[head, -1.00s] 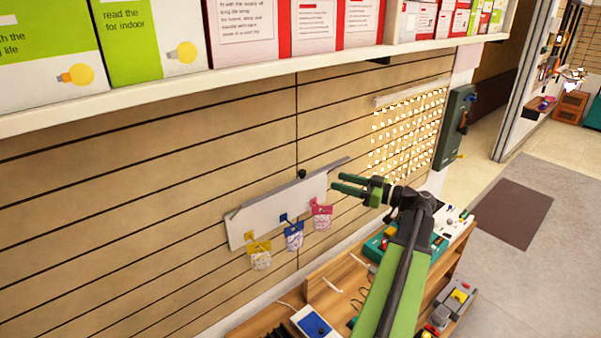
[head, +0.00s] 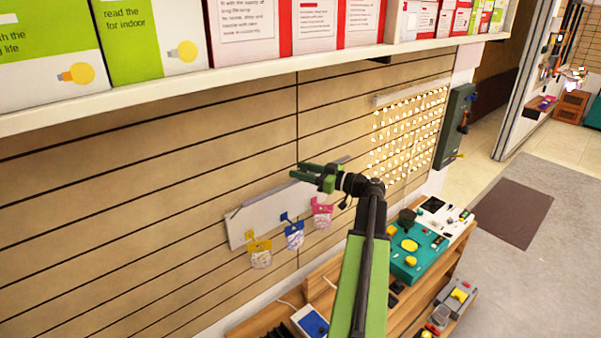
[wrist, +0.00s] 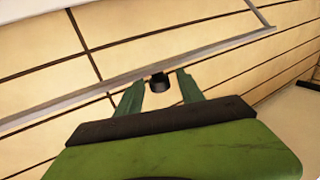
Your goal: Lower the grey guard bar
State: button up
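The grey guard bar runs along the top of a white board (head: 255,219) on the slatted wall; its right end (head: 343,160) shows beyond my gripper in the head view. In the wrist view the grey bar (wrist: 60,109) crosses the picture at a slant. A black knob (wrist: 159,82) on the bar shows between my fingertips. My gripper (head: 300,171) is in front of the bar's middle and hides the knob in the head view. The gripper is open in the wrist view (wrist: 160,88), with a gap beside the knob; I cannot tell how far the knob reaches between the fingers.
Yellow (head: 259,253), blue (head: 293,236) and pink (head: 321,215) tagged packets hang on the board below the bar. A shelf of boxes (head: 250,75) juts out above. A wooden bench (head: 325,280) with a teal device (head: 418,255) stands below right. A grey-green box (head: 455,125) hangs at right.

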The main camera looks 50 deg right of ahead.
grip_shut()
dwell(1.2)
